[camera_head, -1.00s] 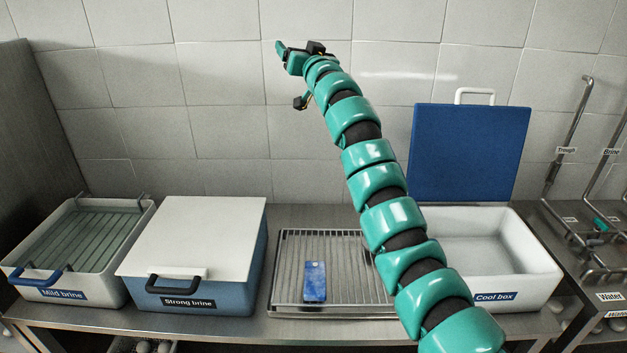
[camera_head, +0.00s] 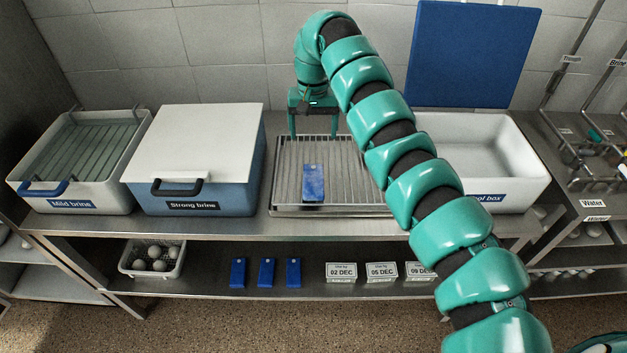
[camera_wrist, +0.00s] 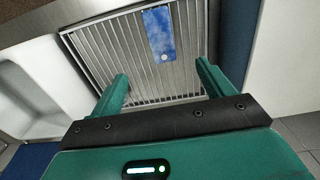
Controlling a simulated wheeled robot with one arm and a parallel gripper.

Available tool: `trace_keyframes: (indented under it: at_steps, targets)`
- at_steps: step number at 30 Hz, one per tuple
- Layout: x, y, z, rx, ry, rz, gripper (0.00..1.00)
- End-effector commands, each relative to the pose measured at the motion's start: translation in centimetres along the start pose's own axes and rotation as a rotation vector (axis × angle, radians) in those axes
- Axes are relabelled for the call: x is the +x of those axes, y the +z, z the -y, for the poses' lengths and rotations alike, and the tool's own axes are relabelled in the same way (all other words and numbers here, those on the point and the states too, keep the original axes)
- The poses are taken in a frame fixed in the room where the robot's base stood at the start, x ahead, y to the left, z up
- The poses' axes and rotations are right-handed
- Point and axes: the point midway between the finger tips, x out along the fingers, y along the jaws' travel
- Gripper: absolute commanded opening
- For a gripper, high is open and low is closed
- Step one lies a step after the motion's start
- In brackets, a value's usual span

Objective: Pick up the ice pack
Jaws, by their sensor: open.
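The ice pack (camera_head: 313,183) is a flat blue slab with pale mottling and a small light spot near one end. It lies on the slatted metal rack (camera_head: 287,197) near its front edge. In the wrist view the ice pack (camera_wrist: 158,32) shows beyond the fingertips, between their lines. My gripper (camera_head: 315,135) is open and empty, pointing down above the back of the rack. In the wrist view my gripper (camera_wrist: 163,82) has both fingers spread apart, not touching the ice pack. My arm hides the rack's right side.
The lidded Strong brine box (camera_head: 190,145) stands left of the rack, with the open Mild brine basket (camera_head: 70,205) beyond it. The open Cool box (camera_head: 520,195), blue lid raised, stands right. Several blue slabs (camera_head: 266,272) and date cards (camera_head: 341,272) sit on the lower shelf.

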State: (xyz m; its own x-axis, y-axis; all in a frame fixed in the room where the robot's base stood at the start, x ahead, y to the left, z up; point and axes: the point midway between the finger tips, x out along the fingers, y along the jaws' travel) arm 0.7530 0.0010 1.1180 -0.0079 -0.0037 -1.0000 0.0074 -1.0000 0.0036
Motion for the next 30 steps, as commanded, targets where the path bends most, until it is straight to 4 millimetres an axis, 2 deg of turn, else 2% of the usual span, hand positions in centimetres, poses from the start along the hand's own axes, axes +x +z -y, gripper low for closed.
trace_keyframes:
  at_steps: [14, 24, 30]
  targets:
    - [4.5, -0.1, 0.1, 0.004, -0.005, -0.005, 0.8]
    - [10.3, -0.2, 0.1, 0.004, -0.003, -0.005, 0.8]
    - [11.9, -0.1, 0.1, 0.004, -0.003, -0.005, 0.8]
